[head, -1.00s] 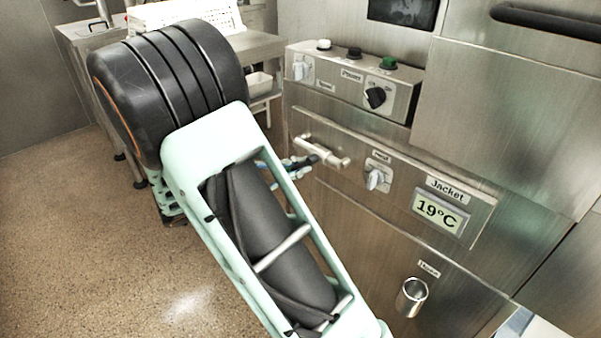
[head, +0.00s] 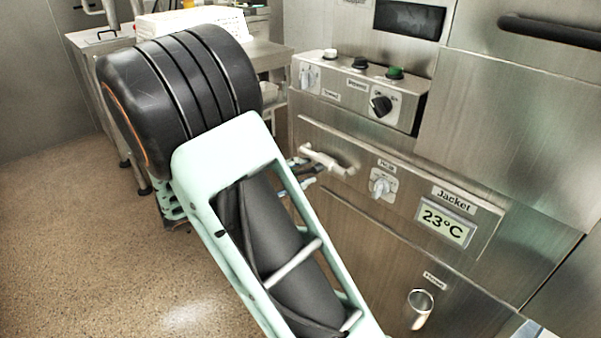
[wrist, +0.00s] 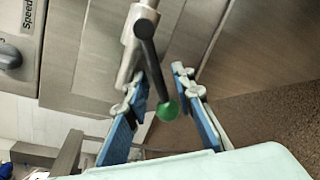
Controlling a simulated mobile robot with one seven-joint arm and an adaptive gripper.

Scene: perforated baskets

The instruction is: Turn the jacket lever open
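The jacket lever shows in the wrist view as a dark rod (wrist: 148,55) with a green ball end (wrist: 167,110), pivoted on a metal pipe valve (wrist: 131,47). The rod slants away from the pipe at an angle. My gripper (wrist: 162,82) is open, with its blue fingers on either side of the ball end; I cannot tell whether either finger touches it. In the head view the pipe valve (head: 325,158) sticks out of the steel panel, and my fingertips (head: 303,172) are just beside it, mostly behind my arm. The Jacket display (head: 444,222) reads 23°C.
Right of the valve is a small pale knob (head: 380,186). Above is a control box (head: 350,92) with a black knob and several buttons. A metal spout (head: 419,309) sticks out lower down. A steel table (head: 262,52) stands behind; the floor (head: 60,240) at left is clear.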

